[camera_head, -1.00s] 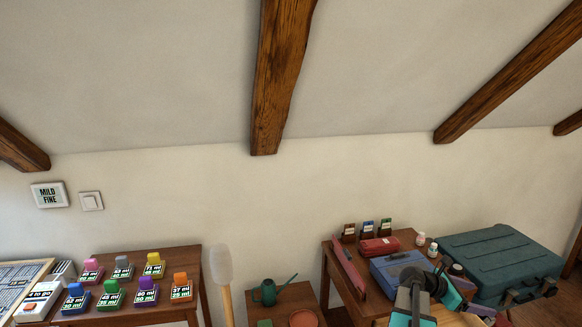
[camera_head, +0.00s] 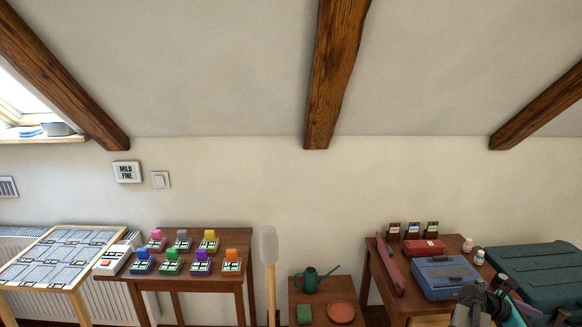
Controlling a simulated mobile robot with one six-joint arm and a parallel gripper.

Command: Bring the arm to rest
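Part of my arm (camera_head: 484,303), dark grey with teal pieces, shows at the bottom right edge. It is in front of the right-hand table and the teal case (camera_head: 545,275). I cannot make out the gripper's fingers, and the lower part of the arm is cut off by the frame. Whether the gripper holds anything cannot be seen.
The right table (camera_head: 392,296) carries a blue box (camera_head: 445,275), a red case (camera_head: 424,247) and small bottles. A low table (camera_head: 327,291) holds a green watering can (camera_head: 310,279). A grid-topped table (camera_head: 62,258) stands far left.

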